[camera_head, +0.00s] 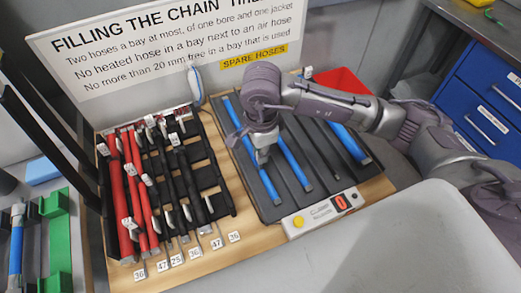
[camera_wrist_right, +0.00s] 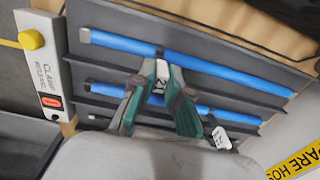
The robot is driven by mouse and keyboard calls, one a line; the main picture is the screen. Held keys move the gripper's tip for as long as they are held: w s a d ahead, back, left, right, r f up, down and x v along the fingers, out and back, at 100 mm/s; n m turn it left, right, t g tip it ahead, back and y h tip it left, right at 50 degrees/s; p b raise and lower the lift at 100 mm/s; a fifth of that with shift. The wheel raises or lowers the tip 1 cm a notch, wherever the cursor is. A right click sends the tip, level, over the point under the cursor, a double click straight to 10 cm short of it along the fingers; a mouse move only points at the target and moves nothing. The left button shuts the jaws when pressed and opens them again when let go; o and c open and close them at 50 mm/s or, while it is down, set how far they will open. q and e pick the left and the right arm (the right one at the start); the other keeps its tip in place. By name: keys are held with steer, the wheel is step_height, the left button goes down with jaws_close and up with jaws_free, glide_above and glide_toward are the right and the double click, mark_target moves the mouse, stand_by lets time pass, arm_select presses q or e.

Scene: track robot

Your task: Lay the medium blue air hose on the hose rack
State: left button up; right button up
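In the head view, the dark grooved rack (camera_head: 315,188) holds three blue hoses: a left one (camera_head: 268,190), a middle one (camera_head: 297,170) and a thicker right one (camera_head: 350,145). I cannot tell by size which is the medium one. My right gripper (camera_head: 262,157) points down over the rack, between the left and middle hoses. In the wrist view, its green-padded fingers (camera_wrist_right: 160,95) are low over the middle hose (camera_wrist_right: 107,89), and a white tag (camera_wrist_right: 161,73) shows between them. Whether they grip the hose is unclear. My left gripper is out of view.
A black frame (camera_head: 228,190) with red and black tagged hoses stands left of the rack. A clamp release box (camera_head: 322,213) sits at the rack's near edge. A sign (camera_head: 165,45) stands behind. A red bin (camera_head: 340,82) and blue drawers (camera_head: 490,100) are to the right.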

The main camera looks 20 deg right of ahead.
steer(key=o, duration=0.4)
step_height(320, 180, up, 12)
steer(key=shift+s, duration=0.15)
stand_by(0.3)
stand_by(0.4)
